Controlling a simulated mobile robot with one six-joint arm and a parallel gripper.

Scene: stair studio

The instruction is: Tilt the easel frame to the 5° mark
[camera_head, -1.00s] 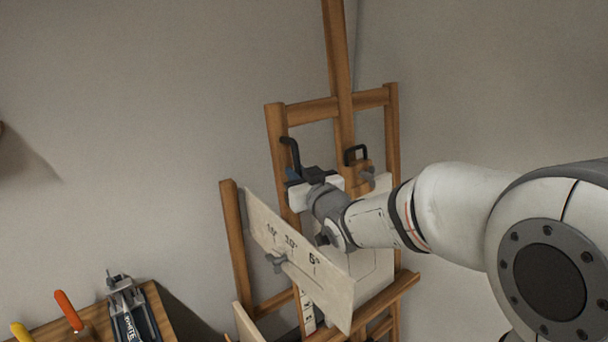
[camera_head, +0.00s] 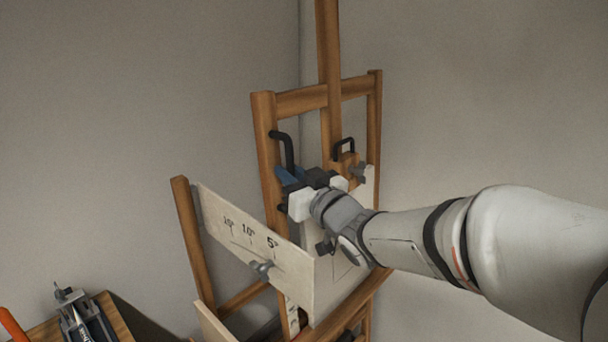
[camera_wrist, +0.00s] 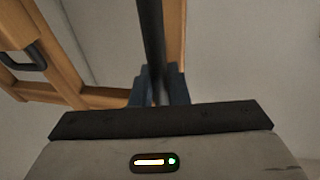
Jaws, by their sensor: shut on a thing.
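The wooden easel frame (camera_head: 264,150) stands by the wall, leaning, with a black handle (camera_head: 289,150) on its left post and another on the centre block. My gripper (camera_head: 287,180) is shut on the left handle; the wrist view shows its blue fingers (camera_wrist: 158,88) around the black bar (camera_wrist: 151,40). A pale scale plate (camera_head: 215,205) at the left carries 15°, 10° and 5° marks. A grey wing knob (camera_head: 262,270) sits at its slot, below and slightly left of the 5° mark. The exact alignment is hard to tell. My wrist hides part of the frame.
A wooden rear post (camera_head: 194,240) stands left of the plate. A bench (camera_head: 118,325) at the lower left holds a metal clamp-like tool (camera_head: 82,318) and an orange handle (camera_head: 12,325). The second handle (camera_head: 345,147) is close right of my gripper.

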